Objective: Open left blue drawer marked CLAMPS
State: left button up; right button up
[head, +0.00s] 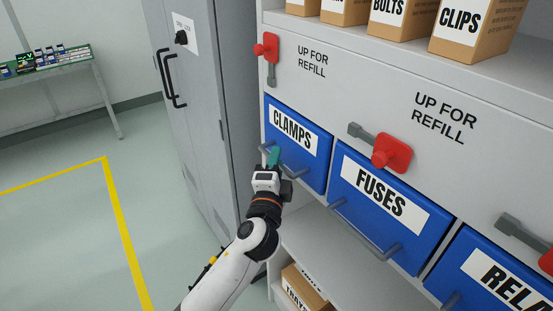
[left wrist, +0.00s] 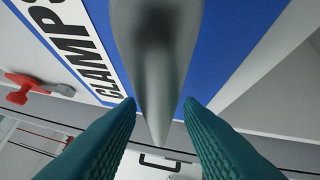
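The blue CLAMPS drawer (head: 313,168) is at the left end of the cabinet's drawer row and looks shut. Its grey bar handle (head: 293,171) runs across the lower front, partly hidden by my left gripper (head: 273,156). In the left wrist view my two teal fingers are apart, with the grey handle (left wrist: 157,60) between them in the picture. I cannot tell whether either finger touches the bar. The blue drawer face (left wrist: 220,40) and the CLAMPS label (left wrist: 75,45) show behind it. My right gripper is not in view.
A red lever (head: 267,46) stands above CLAMPS, beside "UP FOR REFILL". Another red lever (head: 392,152) is above the FUSES drawer (head: 350,195), right of CLAMPS. A grey locker (head: 190,60) stands to the left. The floor inside the yellow line (head: 125,225) is clear.

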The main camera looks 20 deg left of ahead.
pick_arm(q)
jog(key=shift+w, duration=0.25)
grip_shut()
jog(key=shift+a, duration=0.1)
